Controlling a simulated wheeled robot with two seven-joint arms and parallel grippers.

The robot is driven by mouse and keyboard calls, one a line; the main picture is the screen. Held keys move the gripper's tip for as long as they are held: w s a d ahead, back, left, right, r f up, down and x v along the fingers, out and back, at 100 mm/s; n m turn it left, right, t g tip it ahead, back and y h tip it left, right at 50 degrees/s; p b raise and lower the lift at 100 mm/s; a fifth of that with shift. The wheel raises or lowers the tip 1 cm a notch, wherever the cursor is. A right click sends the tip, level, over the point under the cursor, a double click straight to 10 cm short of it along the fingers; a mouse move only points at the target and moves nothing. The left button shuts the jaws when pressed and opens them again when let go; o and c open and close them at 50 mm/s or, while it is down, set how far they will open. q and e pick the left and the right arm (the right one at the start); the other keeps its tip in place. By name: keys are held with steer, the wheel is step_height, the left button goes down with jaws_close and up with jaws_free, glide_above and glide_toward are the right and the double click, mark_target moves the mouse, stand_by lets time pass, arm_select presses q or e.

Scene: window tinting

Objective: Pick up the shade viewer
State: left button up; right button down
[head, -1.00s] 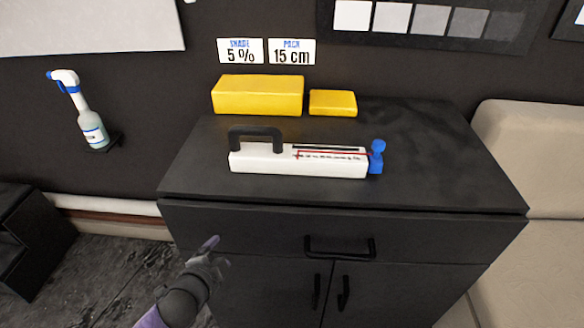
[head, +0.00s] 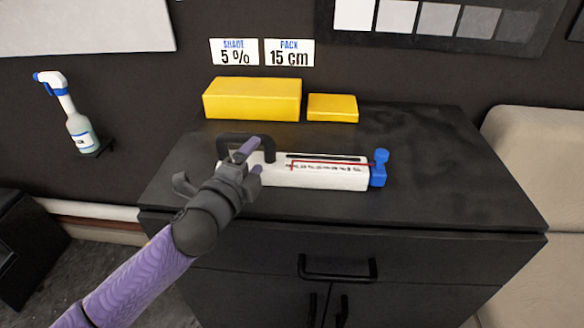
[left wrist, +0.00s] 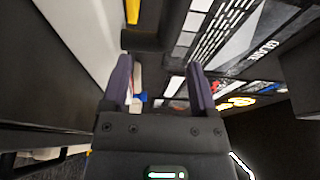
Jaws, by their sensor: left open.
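The shade viewer (head: 315,175) is a long white box with a black arched handle (head: 262,140) at its left end, a red-marked scale and a blue knob (head: 380,167) at its right end. It lies on top of the black cabinet (head: 440,180). My left gripper (head: 252,158) is open at the handle end, its fingers overlapping the handle and box end in the head view. Whether the fingers touch it I cannot tell. In the left wrist view a small part of the viewer (left wrist: 138,84) shows between the two spread fingers. My right gripper is not in view.
A large yellow block (head: 252,100) and a smaller yellow block (head: 332,108) stand behind the viewer. Wall signs (head: 262,52) read shade 5 % and pack 15 cm. A spray bottle (head: 80,130) stands on a small wall shelf at left. The cabinet top's right side is clear.

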mark_target(264, 140)
arm_select(q)
steer(key=x, duration=0.1)
steer(key=b+x, duration=0.1)
steer(key=x, duration=0.1)
steer(key=b+x, duration=0.1)
steer(key=x, duration=0.1)
steer(key=shift+w+a+r, duration=0.25)
steer(key=shift+w, duration=0.1)
steer(key=shift+w+r, duration=0.1)
steer(key=shift+w, duration=0.05)
steer(key=shift+c, duration=0.3)
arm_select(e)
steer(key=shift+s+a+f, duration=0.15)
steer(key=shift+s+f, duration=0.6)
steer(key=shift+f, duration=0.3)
arm_select(q)
steer(key=c, duration=1)
jaws_close()
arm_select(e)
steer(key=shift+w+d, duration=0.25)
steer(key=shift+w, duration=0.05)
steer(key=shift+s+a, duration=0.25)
